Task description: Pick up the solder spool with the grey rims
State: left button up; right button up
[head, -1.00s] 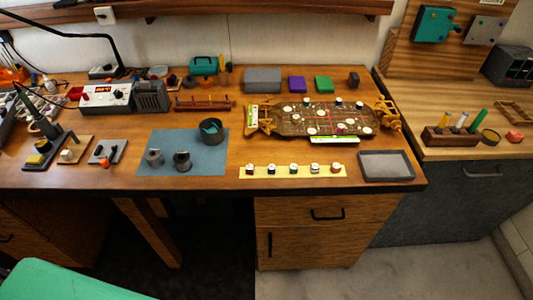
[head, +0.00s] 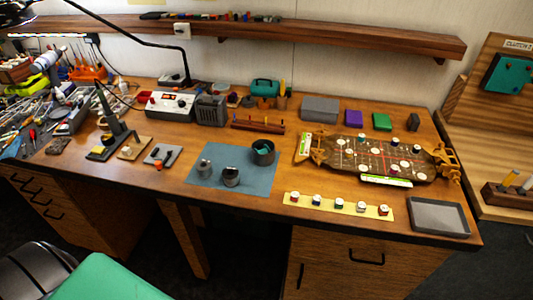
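Two small spool-like items stand upright on a blue-grey mat (head: 212,153) at the middle of the workbench. The left spool (head: 204,168) looks grey. The right spool (head: 231,177) looks darker, with a lighter grey top. At this size I cannot tell for sure which has the grey rims. A dark round tin (head: 263,153) with something teal inside stands at the mat's back right corner. Neither of my grippers is in view.
A soldering station (head: 170,106) stands behind the mat. A yellow strip (head: 335,206) with several small pots and a grey tray (head: 438,216) lie to the right. A green seat-like surface (head: 110,280) and a dark rounded seat (head: 40,270) are in front of the bench.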

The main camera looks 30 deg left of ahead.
aim_at(203, 167)
jog(key=i+j+u, duration=0.15)
jog(key=j+u, duration=0.2)
jog(key=u, duration=0.15)
jog(key=i+j+u, duration=0.15)
jog(key=j+u, duration=0.15)
jog(key=u, duration=0.15)
